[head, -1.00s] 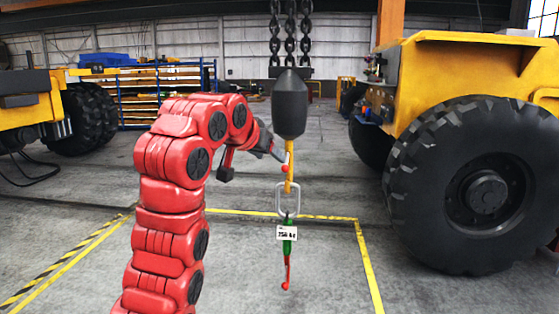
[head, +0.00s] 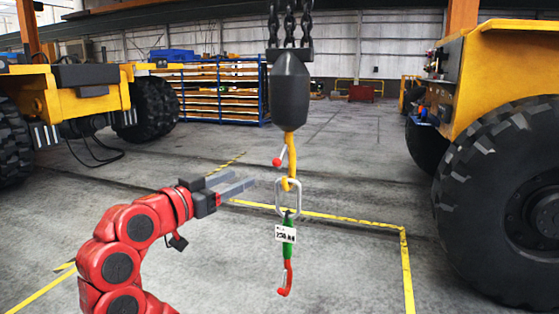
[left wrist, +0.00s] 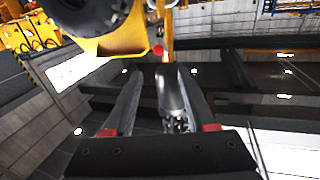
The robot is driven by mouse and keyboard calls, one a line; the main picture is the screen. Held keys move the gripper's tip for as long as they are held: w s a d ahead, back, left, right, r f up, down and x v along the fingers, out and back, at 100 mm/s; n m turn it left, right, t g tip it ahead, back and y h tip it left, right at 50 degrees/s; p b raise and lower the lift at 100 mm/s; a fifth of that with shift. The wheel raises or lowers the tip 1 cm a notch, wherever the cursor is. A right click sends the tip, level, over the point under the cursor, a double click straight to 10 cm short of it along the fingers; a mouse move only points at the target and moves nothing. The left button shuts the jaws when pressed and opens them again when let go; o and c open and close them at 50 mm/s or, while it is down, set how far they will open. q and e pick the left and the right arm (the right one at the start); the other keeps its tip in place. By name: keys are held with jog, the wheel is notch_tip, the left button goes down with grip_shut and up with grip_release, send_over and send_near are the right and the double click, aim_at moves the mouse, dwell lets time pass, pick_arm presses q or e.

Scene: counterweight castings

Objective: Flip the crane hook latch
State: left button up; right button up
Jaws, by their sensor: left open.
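The yellow crane hook (head: 291,160) hangs under the dark hook block (head: 290,90). Its latch (head: 284,151) is a pale rod with a red ball end (head: 277,162), slanting out to the left of the hook. My left gripper (head: 239,182) is open and empty, left of the hook and a little lower than the ball, apart from both. My right gripper is not in view.
A metal ring (head: 279,207) hangs in the hook, with a tagged green sling (head: 288,249) and red lower hook (head: 285,282) below. Chains (head: 289,25) hold the block. A big tyre (head: 510,205) stands right.

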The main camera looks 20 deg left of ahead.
aim_at(274, 163)
pick_arm(q)
jog(key=p+x, duration=0.3)
jog(key=x, duration=1.1)
jog(key=shift+s+d+r+p, duration=0.1)
jog(key=shift+d+r+p, duration=0.05)
jog(key=shift+p, duration=0.2)
jog(key=shift+w+d, duration=0.1)
jog(key=shift+w, duration=0.2)
jog(key=shift+c, duration=0.3)
grip_shut()
